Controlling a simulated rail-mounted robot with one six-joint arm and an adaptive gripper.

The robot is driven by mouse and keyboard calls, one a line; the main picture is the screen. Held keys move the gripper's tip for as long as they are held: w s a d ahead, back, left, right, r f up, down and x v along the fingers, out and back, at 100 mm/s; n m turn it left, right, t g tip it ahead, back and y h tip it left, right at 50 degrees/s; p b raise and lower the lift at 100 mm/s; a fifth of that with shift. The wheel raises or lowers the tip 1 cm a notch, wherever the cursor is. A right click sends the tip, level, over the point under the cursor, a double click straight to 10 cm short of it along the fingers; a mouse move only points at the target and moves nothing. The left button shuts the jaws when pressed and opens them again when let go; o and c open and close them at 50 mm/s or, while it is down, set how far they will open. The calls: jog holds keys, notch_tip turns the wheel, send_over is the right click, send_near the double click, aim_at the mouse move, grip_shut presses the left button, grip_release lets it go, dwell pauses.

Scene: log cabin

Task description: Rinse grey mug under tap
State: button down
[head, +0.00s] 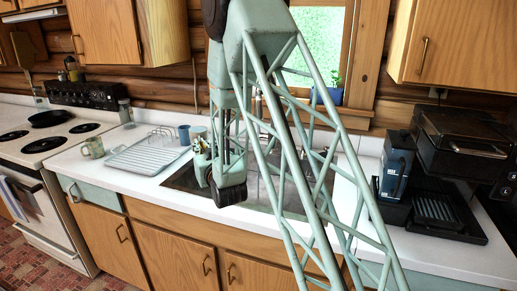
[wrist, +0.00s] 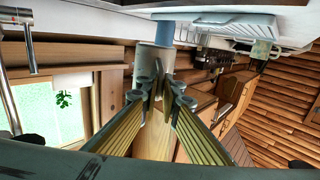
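The grey mug (wrist: 152,58) shows just past my gripper's fingertips in the upside-down wrist view, apparently clear of the counter. In the head view it is a small pale shape (head: 199,131), partly hidden behind my wrist. My gripper (wrist: 158,88) has its fingers close together at the mug's near side and seems shut on it, though the contact is hard to see. In the head view my gripper (head: 203,160) is at the sink's left edge. The sink (head: 183,180) is partly hidden by my arm. The tap (wrist: 20,75) stands at the left of the wrist view.
A blue mug (head: 184,134) stands on the counter close by, beside the drying rack (head: 148,157). A pale green mug (head: 93,147) stands farther left near the stove (head: 45,140). A coffee machine (head: 396,165) and black appliances are at the right. A potted plant sits at the window.

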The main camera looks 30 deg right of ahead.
jog(key=shift+s+d+r, duration=0.1)
jog(key=shift+s+d, duration=0.25)
jog(key=shift+d, duration=0.05)
dwell(0.4)
jog(key=shift+w+a, duration=0.45)
dwell(0.9)
jog(key=shift+s+d, duration=0.45)
dwell(1.3)
jog(key=shift+s+a, duration=0.2)
jog(key=s+a, duration=0.5)
jog(key=shift+s, duration=0.25)
dwell(1.6)
dwell(1.5)
